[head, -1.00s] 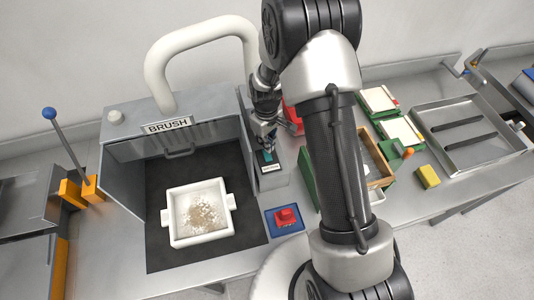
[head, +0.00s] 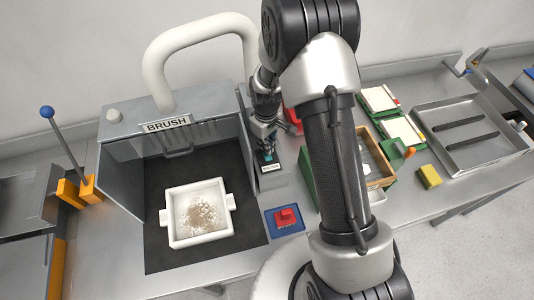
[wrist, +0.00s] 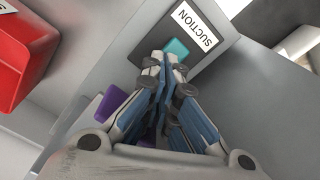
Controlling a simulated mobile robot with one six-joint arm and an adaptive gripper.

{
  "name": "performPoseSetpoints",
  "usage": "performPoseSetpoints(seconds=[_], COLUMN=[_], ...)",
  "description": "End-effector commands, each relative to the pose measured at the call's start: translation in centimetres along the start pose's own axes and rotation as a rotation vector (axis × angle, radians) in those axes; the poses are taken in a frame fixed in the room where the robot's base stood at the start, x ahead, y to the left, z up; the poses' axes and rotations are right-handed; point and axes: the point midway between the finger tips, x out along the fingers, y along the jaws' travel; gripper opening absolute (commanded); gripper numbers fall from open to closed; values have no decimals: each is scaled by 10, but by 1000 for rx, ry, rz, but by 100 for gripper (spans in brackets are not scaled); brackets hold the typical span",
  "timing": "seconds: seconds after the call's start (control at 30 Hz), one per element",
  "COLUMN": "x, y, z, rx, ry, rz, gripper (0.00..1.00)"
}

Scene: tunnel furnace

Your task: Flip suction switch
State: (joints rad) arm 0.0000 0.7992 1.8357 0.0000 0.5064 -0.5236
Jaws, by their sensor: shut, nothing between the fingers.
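The suction switch is a teal rocker (wrist: 176,48) on a dark grey plate with a white label reading SUCTION (wrist: 195,28), seen in the wrist view. In the head view the switch unit (head: 271,180) stands just right of the brush booth. My gripper (wrist: 160,58) is shut and empty, with its fingertips right at the near edge of the teal rocker. I cannot tell whether they touch it. In the head view my gripper (head: 267,153) points down over the switch. Part of the rocker is hidden behind the fingertips.
The brush booth (head: 120,165) holds a white dish (head: 200,240) with pale debris. A blue pad with a red block (head: 286,217) lies in front of the switch. A red bin (wrist: 22,60) is close at the wrist view's left. Green trays (head: 398,132) stand to the right.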

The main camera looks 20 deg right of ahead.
Motion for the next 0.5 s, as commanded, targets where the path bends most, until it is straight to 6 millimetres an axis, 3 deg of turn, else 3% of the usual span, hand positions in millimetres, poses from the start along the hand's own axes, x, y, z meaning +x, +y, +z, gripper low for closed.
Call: performPoseSetpoints(seconds=[0.5], x=[9], y=[0], z=[0], rx=[0], ry=[-1], rz=[0], gripper=[0])
